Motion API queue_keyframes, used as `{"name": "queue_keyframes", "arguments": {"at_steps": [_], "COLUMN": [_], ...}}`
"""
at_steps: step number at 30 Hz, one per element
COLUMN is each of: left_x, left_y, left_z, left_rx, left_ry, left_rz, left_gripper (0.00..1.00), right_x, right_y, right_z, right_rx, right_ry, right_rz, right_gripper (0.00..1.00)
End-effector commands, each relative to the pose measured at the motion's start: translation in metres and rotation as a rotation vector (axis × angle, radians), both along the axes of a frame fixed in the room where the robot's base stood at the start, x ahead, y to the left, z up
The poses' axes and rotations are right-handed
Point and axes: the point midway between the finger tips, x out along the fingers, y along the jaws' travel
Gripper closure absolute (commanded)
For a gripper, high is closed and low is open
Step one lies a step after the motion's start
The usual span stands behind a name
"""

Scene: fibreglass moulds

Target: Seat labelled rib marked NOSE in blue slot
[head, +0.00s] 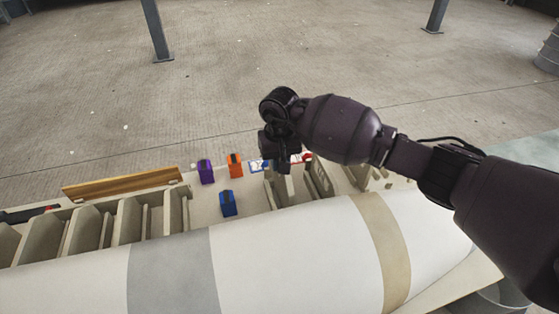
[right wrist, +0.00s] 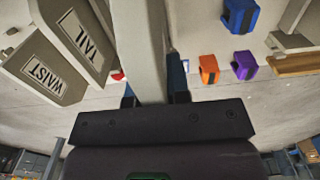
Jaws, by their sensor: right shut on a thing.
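In the right wrist view my right gripper (right wrist: 156,98) is shut on a pale grey rib (right wrist: 142,45), seen edge-on between its fingers. No label shows on this rib's visible side, so I cannot read its marking. Two ribs reading TAIL (right wrist: 76,38) and WAIST (right wrist: 45,78) stand to its left. The blue slot block (head: 228,203) sits on the pale bench in the head view, left of my right gripper (head: 278,160); it also shows at top right in the right wrist view (right wrist: 240,15). My left gripper is out of view.
A purple block (head: 205,171) and an orange block (head: 235,165) stand behind the blue one. A long white mould (head: 290,245) with grey and tan bands runs along the front. Several ribs (head: 128,222) stand at left, near a wooden strip (head: 122,184).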

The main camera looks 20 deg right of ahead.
Motion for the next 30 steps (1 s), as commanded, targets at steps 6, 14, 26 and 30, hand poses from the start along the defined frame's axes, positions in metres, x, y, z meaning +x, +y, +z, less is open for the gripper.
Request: {"name": "queue_keyframes", "arguments": {"at_steps": [6, 14, 26, 30], "left_x": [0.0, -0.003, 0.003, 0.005], "left_y": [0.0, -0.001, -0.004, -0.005], "left_z": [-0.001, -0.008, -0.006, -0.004], "left_rx": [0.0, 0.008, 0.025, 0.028], "left_ry": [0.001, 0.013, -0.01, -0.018], "left_rz": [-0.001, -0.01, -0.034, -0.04], "left_gripper": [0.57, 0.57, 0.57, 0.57], "right_x": [-0.001, -0.002, -0.002, -0.002], "right_y": [0.0, 0.0, 0.0, 0.0], "right_z": [0.0, -0.02, -0.052, -0.058], "right_rx": [-0.001, 0.0, -0.001, 0.0], "right_ry": [-0.002, 0.004, 0.005, 0.003], "right_rz": [0.002, 0.0, 0.001, 0.001], "right_gripper": [1.0, 1.0, 1.0, 1.0]}}
